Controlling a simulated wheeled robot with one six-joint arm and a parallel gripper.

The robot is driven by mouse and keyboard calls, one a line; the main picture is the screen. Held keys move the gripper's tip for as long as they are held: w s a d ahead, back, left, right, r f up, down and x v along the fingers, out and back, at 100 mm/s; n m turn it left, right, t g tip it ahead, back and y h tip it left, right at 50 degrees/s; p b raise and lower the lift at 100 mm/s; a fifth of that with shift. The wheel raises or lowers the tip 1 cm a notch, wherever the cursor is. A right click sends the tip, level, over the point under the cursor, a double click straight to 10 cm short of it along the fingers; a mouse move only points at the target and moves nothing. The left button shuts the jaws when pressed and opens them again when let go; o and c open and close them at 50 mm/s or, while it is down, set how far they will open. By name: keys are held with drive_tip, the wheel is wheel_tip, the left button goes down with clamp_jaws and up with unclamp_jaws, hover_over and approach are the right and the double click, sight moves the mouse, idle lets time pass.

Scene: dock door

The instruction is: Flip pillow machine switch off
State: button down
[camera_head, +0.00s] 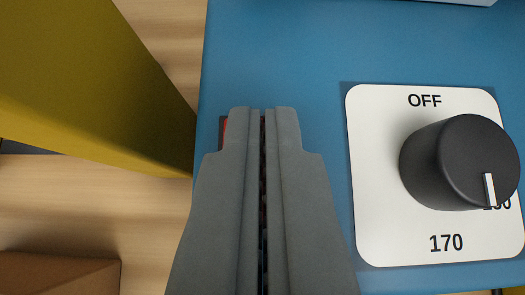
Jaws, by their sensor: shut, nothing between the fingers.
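The blue face of the pillow machine (300,45) fills the middle and right of the view. A switch with a red part (224,127) in a dark frame shows just past my fingertips; most of it is hidden behind them. My gripper (263,112) is shut and empty, its tips over the switch. I cannot tell whether the tips touch it or which way the switch is set. A black knob (445,165) with a white pointer mark sits on a white plate (375,225) right of my gripper. The plate reads OFF at the top and 170 at the bottom.
A yellow post or panel (90,75) stands close on the left, near the machine's left edge. A brown box (55,275) is at the lower left on the light wood floor (75,205). A light blue object shows at the top right edge.

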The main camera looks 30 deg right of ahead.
drive_tip(key=shift+w+f, duration=0.1)
drive_tip(key=shift+w+d+r, duration=0.25)
drive_tip(key=shift+w+d, duration=0.2)
drive_tip(key=shift+w, duration=0.1)
idle(0.3)
drive_tip(key=shift+r, duration=0.45)
wheel_tip(320, 180, up, 4)
drive_tip(key=shift+w, duration=0.1)
drive_tip(key=w+r+v, duration=0.1)
drive_tip(key=v, duration=0.8)
drive_tip(key=shift+d+r, duration=0.2)
drive_tip(key=shift+d, duration=0.2)
